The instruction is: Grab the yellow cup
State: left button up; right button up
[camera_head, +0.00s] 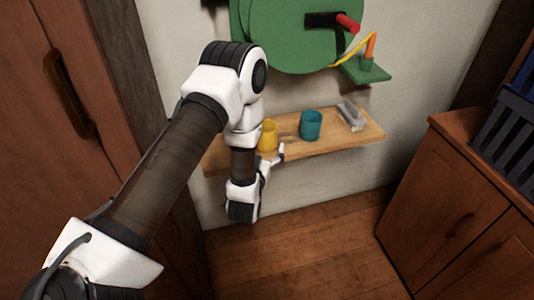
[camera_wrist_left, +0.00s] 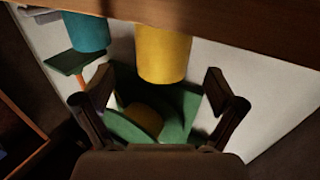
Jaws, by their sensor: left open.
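The yellow cup (camera_head: 269,134) stands on the wooden wall shelf (camera_head: 345,138), beside my left forearm in the head view. Its lower part is partly hidden by my left gripper (camera_head: 273,160), which is at the shelf's front edge. In the left wrist view, which shows the scene upside down, the yellow cup (camera_wrist_left: 163,52) is ahead, roughly between the two spread fingers of the left gripper (camera_wrist_left: 160,78). The fingers are open and hold nothing. A gap to the cup cannot be judged exactly. My right gripper is not in view.
A teal cup (camera_head: 311,125) stands right of the yellow cup on the shelf, with a small grey object (camera_head: 350,116) farther right. Wooden cabinets (camera_head: 455,200) stand at right and left. The floor between is clear.

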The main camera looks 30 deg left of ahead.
aim_at(268, 126)
pick_arm(q)
jog(key=x, duration=0.5)
jog(key=shift+w+a+r+b, duration=0.2)
jog(key=shift+a+r+b, duration=0.05)
jog(key=shift+r+b, duration=0.1)
jog(key=shift+w+a+f, duration=0.1)
jog(key=shift+w+a, duration=0.05)
jog(key=shift+w, duration=0.2)
jog(key=shift+s, duration=0.1)
jog(key=c, duration=1.2)
jog(key=shift+c, duration=0.2)
